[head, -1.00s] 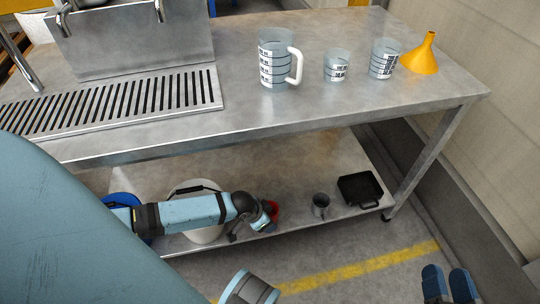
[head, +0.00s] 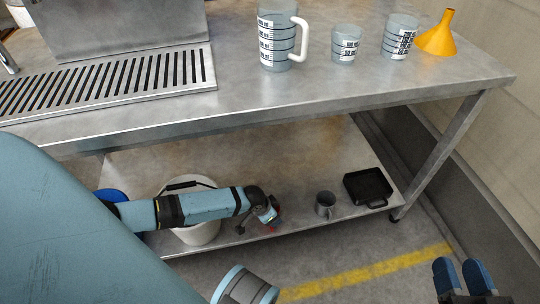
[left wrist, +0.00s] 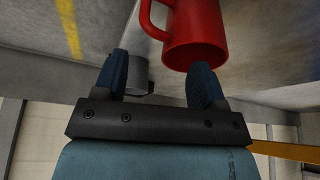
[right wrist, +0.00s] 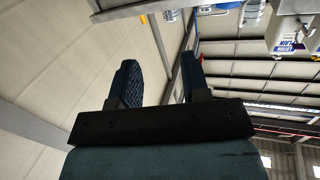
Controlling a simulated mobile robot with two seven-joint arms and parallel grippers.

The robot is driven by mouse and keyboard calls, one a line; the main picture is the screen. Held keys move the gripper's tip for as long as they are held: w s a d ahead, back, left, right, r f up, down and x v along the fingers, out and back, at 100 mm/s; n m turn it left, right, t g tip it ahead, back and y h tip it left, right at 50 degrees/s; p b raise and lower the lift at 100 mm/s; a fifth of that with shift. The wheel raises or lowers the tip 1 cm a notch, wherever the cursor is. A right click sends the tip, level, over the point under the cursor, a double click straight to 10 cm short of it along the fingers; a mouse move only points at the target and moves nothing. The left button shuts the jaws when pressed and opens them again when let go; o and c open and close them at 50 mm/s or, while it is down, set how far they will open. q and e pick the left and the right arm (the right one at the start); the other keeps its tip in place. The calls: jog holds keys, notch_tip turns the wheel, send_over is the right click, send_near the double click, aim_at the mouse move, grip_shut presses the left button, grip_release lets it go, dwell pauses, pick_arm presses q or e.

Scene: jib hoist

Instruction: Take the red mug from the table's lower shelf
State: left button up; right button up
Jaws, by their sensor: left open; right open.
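The red mug (head: 272,229) is on the lower shelf (head: 300,160) near its front edge, mostly hidden behind my left gripper (head: 268,215) in the head view. In the left wrist view the red mug (left wrist: 196,35) is large, just beyond the open fingers (left wrist: 160,72), with its handle at left. The right-hand finger overlaps the mug's near edge in the picture; I cannot tell whether they touch. Nothing is gripped. My right gripper (head: 463,268) is open and empty above the floor at the lower right; it also shows in the right wrist view (right wrist: 158,75).
A white bucket (head: 200,232) and a blue container (head: 110,195) are left, partly behind my left arm. The tabletop (head: 300,95) overhangs the shelf; a table leg (head: 440,155) stands right.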

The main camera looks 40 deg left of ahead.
pick_arm(q)
jog(key=b+x, duration=0.2)
jog(key=x, duration=0.2)
jog(key=shift+f+b, duration=0.15)
jog(key=shift+b, duration=0.15)
jog(key=shift+w+f, duration=0.15)
pick_arm(e)
jog(key=shift+w+d+r+n+t+y, duration=0.1)
jog(key=shift+w+d+n+t+y, duration=0.15)
jog(key=shift+w+n, duration=0.3)
jog(key=shift+w+d+r+n+t+y, duration=0.15)
jog(key=shift+w+d+n+t, duration=0.15)
jog(key=shift+n, duration=0.35)
pick_arm(q)
grip_shut()
pick_arm(e)
jog(key=shift+f, duration=0.1)
